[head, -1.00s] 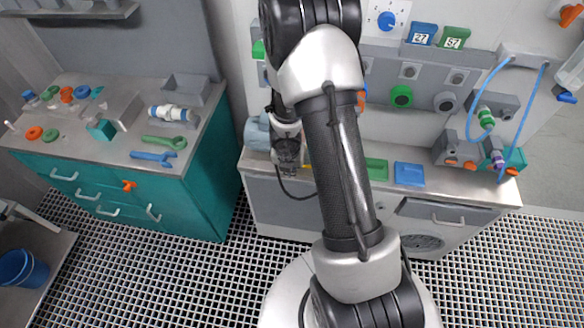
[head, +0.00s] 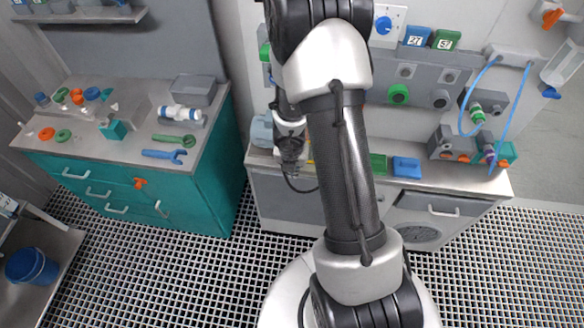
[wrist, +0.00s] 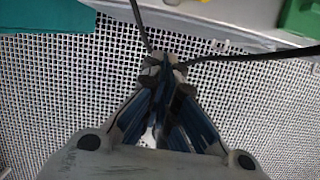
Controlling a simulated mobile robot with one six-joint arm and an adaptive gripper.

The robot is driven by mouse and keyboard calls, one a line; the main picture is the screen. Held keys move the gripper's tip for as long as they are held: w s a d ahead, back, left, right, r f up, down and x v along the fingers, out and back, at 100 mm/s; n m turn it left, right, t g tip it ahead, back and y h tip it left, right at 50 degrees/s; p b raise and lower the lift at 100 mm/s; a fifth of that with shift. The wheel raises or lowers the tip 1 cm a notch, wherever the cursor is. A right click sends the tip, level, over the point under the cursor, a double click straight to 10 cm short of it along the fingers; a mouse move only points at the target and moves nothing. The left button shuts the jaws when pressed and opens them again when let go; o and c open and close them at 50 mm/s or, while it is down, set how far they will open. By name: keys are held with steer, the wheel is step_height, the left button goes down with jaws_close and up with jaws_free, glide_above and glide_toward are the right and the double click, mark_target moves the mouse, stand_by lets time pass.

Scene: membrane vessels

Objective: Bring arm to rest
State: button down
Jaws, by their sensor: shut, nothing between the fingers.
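My arm rises through the middle of the head view and bends over at the top. My gripper shows in the wrist view (wrist: 163,75), pointing down over the white floor grating (wrist: 60,90). Its fingers are together and nothing is between them. In the head view, my wrist hangs left of the upper arm, in front of the grey workbench (head: 290,215); the fingertips are too small there to make out. A thin dark cable runs from the wrist.
The teal cabinet (head: 215,195) at left bears wrenches (head: 165,155), rings and a white-blue fitting (head: 180,113). A blue bucket (head: 32,266) stands on a low shelf at lower left. On the workbench are a green bin (head: 378,164) and a blue bin (head: 406,167). Grating between the furniture is clear.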

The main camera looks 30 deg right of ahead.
steer(key=w+a+r+n+t+y, duration=0.1)
steer(key=w+a+r+n+t, duration=0.2)
steer(key=r, duration=0.4)
steer(key=w+a+r+n+y, duration=0.1)
steer(key=w+a+r+n, duration=0.1)
steer(key=a+r+n, duration=0.35)
steer(key=s+a+r+n+t+y+b, duration=0.25)
steer(key=a+r+n, duration=0.55)
steer(key=r+n, duration=0.45)
steer(key=s+a+r+n+g+b, duration=0.1)
steer(key=s+a+r+n+g, duration=0.2)
steer(key=s+n, duration=0.9)
steer(key=s+d+n+h+b, duration=0.1)
steer(key=s+d+n, duration=0.3)
steer(key=s+n, duration=0.5)
steer(key=n+h, duration=0.1)
steer(key=n, duration=0.1)
steer(key=shift+s+d+n+b, duration=0.15)
steer(key=shift+n+b, duration=0.15)
steer(key=shift+b, duration=0.05)
steer(key=shift+f+h, duration=0.1)
steer(key=shift+h, duration=0.15)
